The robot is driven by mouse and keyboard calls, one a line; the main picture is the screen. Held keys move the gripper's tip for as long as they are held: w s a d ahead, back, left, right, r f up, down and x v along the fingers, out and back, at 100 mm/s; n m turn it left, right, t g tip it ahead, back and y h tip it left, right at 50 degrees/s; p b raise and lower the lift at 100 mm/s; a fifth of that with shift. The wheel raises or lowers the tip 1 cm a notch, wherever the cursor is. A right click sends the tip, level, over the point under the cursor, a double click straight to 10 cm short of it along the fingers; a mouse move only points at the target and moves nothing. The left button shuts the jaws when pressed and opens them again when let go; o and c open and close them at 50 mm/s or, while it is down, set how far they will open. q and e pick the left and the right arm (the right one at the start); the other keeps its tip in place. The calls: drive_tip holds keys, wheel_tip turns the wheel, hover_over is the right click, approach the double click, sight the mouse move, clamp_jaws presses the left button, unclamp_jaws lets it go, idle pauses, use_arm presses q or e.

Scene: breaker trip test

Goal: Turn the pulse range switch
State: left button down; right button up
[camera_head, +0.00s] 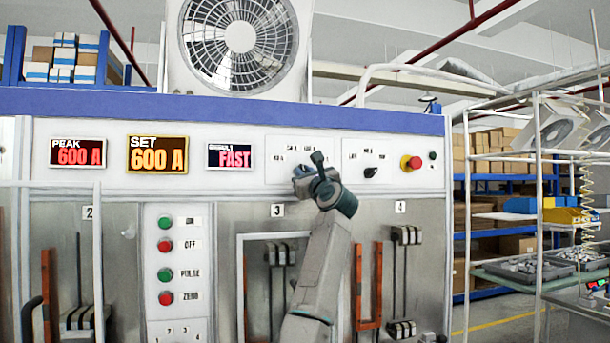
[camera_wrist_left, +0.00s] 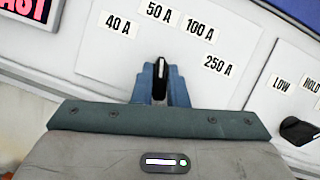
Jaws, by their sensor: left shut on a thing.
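The pulse range switch is a black knob (camera_wrist_left: 160,82) with a white pointer line, on a white plate marked 40 A, 50 A, 100 A and 250 A. In the left wrist view its pointer is turned up, roughly toward the 50 A label (camera_wrist_left: 160,12). My left gripper (camera_wrist_left: 158,88) has its blue fingers on both sides of the knob and is shut on it. In the head view the left gripper (camera_head: 303,177) is at the panel, and it hides the knob. My right gripper is in neither view.
A second black knob (camera_head: 371,172) and a red emergency button (camera_head: 411,163) sit to the right on the panel. Displays read PEAK 600 A (camera_head: 78,153), SET 600 A (camera_head: 157,155) and FAST (camera_head: 230,156). Green and red push buttons (camera_head: 166,246) are lower left.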

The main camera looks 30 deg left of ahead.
use_arm(q)
drive_tip(key=shift+s+a+m+t+h+p, duration=0.1)
drive_tip(key=shift+m+t+h+p, duration=1.05)
drive_tip(key=shift+m, duration=2.4)
drive_tip(key=shift+d+m+t+h+p, duration=0.1)
drive_tip(key=shift+m+t+h+p, duration=0.4)
drive_tip(key=shift+m+h+p, duration=2.1)
drive_tip(key=shift+s+a+m+t+h+p, duration=0.1)
drive_tip(key=shift+m+t+h+p, duration=0.55)
drive_tip(key=shift+m, duration=3.9)
drive_tip(key=shift+b, duration=0.35)
drive_tip(key=c, duration=1.4)
unclamp_jaws()
drive_tip(key=shift+c, duration=0.2)
